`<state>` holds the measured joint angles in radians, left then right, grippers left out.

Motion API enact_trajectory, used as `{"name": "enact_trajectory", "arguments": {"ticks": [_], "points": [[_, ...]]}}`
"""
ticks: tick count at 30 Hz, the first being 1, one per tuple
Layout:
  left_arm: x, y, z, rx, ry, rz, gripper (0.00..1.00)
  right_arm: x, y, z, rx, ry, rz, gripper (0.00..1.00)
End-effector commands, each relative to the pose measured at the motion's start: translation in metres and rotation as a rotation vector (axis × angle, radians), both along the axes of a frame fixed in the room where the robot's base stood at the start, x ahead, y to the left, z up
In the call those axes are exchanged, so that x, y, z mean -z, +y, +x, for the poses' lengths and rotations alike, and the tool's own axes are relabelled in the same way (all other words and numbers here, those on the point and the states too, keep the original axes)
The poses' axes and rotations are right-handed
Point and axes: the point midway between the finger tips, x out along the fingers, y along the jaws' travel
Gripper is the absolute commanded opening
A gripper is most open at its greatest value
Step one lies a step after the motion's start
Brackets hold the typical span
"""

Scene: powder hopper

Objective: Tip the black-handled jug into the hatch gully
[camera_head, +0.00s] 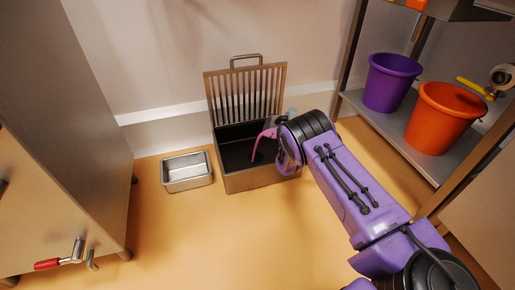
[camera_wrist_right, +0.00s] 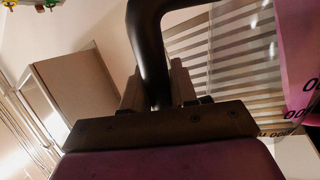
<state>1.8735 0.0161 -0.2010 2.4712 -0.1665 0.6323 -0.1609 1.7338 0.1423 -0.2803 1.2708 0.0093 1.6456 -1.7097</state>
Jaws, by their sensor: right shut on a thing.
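The hatch gully (camera_head: 262,181) is a dark open box on the floor at centre in the head view. Its slatted grate (camera_head: 245,92) stands raised against the wall. My right gripper (camera_wrist_right: 159,92) is shut on the black handle (camera_wrist_right: 147,45) of the jug. The jug (camera_wrist_right: 300,60), clear with pink contents and black markings, shows at the right edge of the wrist view. In the head view my right wrist hides most of it. It is tipped over the gully, and a pink stream (camera_head: 262,136) runs down into the dark opening. My left gripper is out of view.
A metal tray (camera_head: 187,184) sits on the floor left of the gully. A shelf (camera_head: 389,140) at right holds a purple bucket (camera_head: 391,85) and an orange bucket (camera_head: 441,118). A cabinet with a red-handled lever (camera_head: 48,264) stands at left. The front floor is clear.

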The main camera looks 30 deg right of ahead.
Motion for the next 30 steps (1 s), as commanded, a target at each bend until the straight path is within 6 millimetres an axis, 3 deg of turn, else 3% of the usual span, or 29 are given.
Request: {"name": "enact_trajectory", "arguments": {"ticks": [30], "points": [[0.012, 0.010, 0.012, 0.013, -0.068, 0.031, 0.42, 0.011, 0.011, 0.001, 0.011, 0.049, -0.095, 0.00]]}}
